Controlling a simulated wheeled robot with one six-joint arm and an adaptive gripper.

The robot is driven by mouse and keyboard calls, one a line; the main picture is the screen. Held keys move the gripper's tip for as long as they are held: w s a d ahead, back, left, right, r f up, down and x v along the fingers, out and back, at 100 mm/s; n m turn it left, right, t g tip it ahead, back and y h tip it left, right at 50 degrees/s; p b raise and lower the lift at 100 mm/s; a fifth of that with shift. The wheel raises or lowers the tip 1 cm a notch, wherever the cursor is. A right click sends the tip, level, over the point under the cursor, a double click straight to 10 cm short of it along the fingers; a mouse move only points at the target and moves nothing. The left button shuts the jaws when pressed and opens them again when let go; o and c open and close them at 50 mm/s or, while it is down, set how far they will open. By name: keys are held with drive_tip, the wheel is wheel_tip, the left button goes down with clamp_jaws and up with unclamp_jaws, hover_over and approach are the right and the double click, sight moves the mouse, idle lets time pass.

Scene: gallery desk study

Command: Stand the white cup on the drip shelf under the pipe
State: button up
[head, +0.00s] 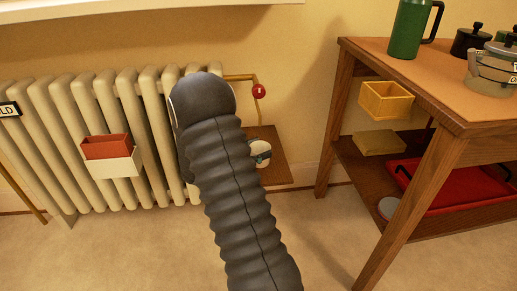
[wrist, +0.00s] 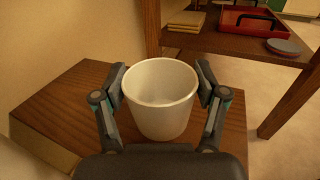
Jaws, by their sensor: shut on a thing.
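The white cup (wrist: 160,108) is upright between the two fingers of my gripper (wrist: 161,75), which press on its left and right sides. The inside of the cup looks empty. Below it is the brown wooden drip shelf (wrist: 60,105); I cannot tell whether the cup's base touches it. In the head view the shelf (head: 277,172) juts out right of the radiator, under the brass pipe (head: 242,77) with its red knob (head: 259,91). A small part of the cup (head: 258,148) shows beside my dark arm, which hides most of the gripper.
A cream radiator (head: 100,110) with a red and white holder (head: 110,160) stands left. A wooden table (head: 370,50) stands right, with a green jug (head: 408,28) on top and a red tray (head: 455,185) on its lower shelf. Floor between is clear.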

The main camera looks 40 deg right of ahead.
drive_tip(key=o, duration=1.2)
drive_tip(key=shift+r, duration=0.1)
drive_tip(key=w+a+p, duration=0.2)
drive_tip(key=a, duration=1)
drive_tip(key=s+a+r+m+y, duration=0.3)
drive_tip(key=s+r+m+y, duration=0.15)
drive_tip(key=s, duration=0.25)
drive_tip(key=s+a+r+m+y, duration=0.25)
drive_tip(key=s+m+y, duration=0.2)
drive_tip(key=s, duration=0.25)
drive_tip(key=s+a+r+m+t+y, duration=0.2)
drive_tip(key=s+a+t+y, duration=0.1)
drive_tip(key=a, duration=0.1)
drive_tip(key=s+a+r+m+t+y, duration=0.2)
drive_tip(key=s+a+t+y, duration=0.1)
drive_tip(key=a, duration=0.2)
drive_tip(key=s+a+r+m+t+y, duration=0.2)
drive_tip(key=s+a+m, duration=0.1)
drive_tip(key=a, duration=0.2)
drive_tip(key=shift+s+r+t+y, duration=0.15)
drive_tip(key=shift+s+t+y, duration=0.2)
drive_tip(key=shift+t+y, duration=0.05)
